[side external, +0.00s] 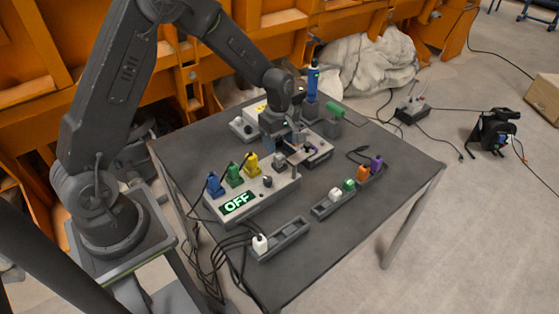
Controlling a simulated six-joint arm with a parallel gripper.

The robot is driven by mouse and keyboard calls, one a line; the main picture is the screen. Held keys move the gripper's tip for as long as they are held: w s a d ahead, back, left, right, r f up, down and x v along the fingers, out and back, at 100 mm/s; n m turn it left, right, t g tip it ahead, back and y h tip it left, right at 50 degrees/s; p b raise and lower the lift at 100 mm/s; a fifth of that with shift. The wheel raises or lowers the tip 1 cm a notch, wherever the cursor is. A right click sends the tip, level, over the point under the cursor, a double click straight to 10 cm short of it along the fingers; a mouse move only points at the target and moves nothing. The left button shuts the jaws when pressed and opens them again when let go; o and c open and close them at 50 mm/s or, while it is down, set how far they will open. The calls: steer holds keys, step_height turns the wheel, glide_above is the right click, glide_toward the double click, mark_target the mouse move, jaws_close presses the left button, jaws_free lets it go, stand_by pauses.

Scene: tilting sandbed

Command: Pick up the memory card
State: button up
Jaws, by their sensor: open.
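My gripper (296,151) is low over the dark table (350,230), in front of my wrist. Its jaws are open, and I see nothing held between them. The fingers are at a small grey device (318,152) behind the box with the OFF display; I cannot tell whether they touch it. I cannot pick out the memory card for certain. It is too small to tell, or hidden by the gripper and wrist.
A grey box (272,197) with an OFF display carries blue, green and yellow plugs. Trays at the front hold a white plug (260,243) and green, orange and purple connectors. A blue upright tool (313,78) stands behind. The table's right corner is clear.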

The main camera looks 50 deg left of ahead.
mark_target(279, 156)
steer(key=shift+f, duration=2.9)
steer(key=shift+c, duration=0.4)
steer(key=c, duration=1)
steer(key=shift+r, duration=0.1)
